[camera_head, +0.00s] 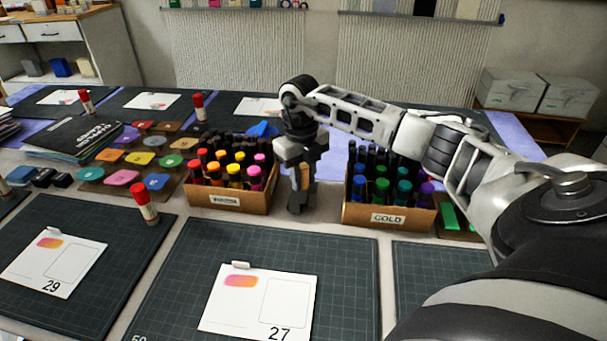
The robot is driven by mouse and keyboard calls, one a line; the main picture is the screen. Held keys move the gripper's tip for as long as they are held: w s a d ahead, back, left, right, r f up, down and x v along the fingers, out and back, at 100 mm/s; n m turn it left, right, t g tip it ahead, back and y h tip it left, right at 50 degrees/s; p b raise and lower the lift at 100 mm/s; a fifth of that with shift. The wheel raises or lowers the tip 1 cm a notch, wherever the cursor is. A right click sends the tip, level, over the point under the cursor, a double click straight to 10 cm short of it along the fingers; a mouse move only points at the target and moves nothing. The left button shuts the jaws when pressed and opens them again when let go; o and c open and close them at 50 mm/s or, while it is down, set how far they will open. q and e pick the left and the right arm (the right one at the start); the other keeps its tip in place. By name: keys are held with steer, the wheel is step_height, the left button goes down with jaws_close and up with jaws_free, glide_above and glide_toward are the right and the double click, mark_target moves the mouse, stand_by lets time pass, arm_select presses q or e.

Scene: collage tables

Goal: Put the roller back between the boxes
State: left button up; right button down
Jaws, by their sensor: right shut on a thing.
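Two cardboard boxes stand side by side at the middle of the table: the left one (228,199) holds warm-coloured and dark markers, the right one (388,216), labelled "COLD", holds green, teal and purple markers. My right gripper (299,198) points down in the gap between them, low near the table. It is shut on the roller (305,176), of which only a small wood-coloured part shows between the fingers. The rest of it is hidden, and I cannot tell whether it touches the table. My left gripper is not in view.
Cutting mats with cards (258,302) lie in front. Green blocks (448,216) lie right of the COLD box. Both boxes flank the gripper closely.

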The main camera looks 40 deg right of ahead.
steer(key=shift+s+f+b, duration=0.1)
steer(key=shift+f+b, duration=0.3)
steer(key=shift+f, duration=0.2)
steer(key=c, duration=1.1)
jaws_free()
steer(key=shift+s+f, duration=0.1)
steer(key=shift+f, duration=0.1)
steer(key=shift+c, duration=0.2)
steer(key=shift+a, duration=0.1)
steer(key=r, duration=0.9)
steer(key=w+r, duration=0.1)
steer(key=r, duration=0.3)
steer(key=shift+r, duration=0.35)
steer(key=shift+w, duration=0.1)
